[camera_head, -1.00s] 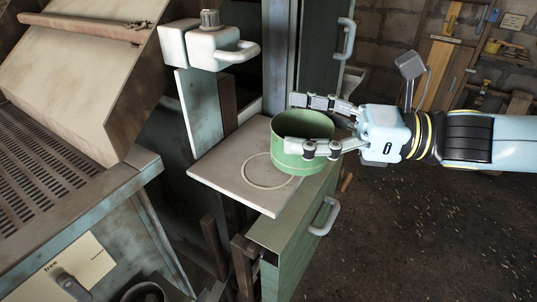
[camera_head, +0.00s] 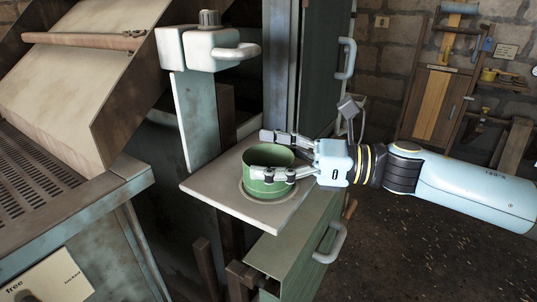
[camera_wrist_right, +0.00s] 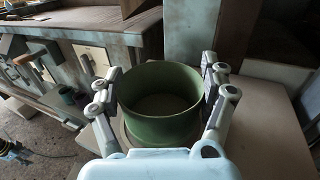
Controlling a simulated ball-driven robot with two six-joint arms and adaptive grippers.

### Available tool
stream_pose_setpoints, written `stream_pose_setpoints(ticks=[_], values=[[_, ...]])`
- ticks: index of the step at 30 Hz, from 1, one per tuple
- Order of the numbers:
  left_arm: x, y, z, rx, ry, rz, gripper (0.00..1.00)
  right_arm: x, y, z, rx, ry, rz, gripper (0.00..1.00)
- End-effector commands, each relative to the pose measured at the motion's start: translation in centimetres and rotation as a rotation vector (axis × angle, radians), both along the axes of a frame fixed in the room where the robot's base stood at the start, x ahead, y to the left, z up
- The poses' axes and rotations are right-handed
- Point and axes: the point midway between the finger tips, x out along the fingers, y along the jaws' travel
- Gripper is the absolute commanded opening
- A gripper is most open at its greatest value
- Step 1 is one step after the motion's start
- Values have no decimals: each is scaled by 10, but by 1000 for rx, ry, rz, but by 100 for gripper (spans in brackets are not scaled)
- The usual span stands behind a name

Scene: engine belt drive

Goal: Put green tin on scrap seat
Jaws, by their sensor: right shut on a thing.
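The green tin (camera_head: 268,172) is an open, empty round can, upright over the ring mark (camera_head: 246,194) on a pale square plate (camera_head: 210,185). The ring shows only as a thin edge around the tin's base. I cannot tell whether the tin's bottom touches the plate. My right gripper (camera_head: 268,156) has its fingers on both sides of the tin and is shut on it. In the right wrist view the green tin (camera_wrist_right: 160,118) sits between the two fingers of my right gripper (camera_wrist_right: 163,98). My left gripper is not in view.
A white handled block (camera_head: 212,48) on a post stands behind the plate. A green drawer box (camera_head: 290,255) with a grey handle (camera_head: 331,243) is below it. A slatted bench (camera_head: 90,190) is at the left. Open floor (camera_head: 420,245) lies at the right.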

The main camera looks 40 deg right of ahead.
Motion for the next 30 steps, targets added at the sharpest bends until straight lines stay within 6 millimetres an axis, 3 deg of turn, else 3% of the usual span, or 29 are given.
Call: stream_pose_setpoints(ticks=[7,8,13,23,30], values=[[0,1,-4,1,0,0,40,0,0,-3,0,0,1,39],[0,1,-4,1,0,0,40,0,0,-3,0,0,0,78],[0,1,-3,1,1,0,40,0,0,-2,0,0,0,100],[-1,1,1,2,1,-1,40,0,0,2,0,0,0,100],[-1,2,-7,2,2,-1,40,-19,-19,-3,-5,6,3,100]])
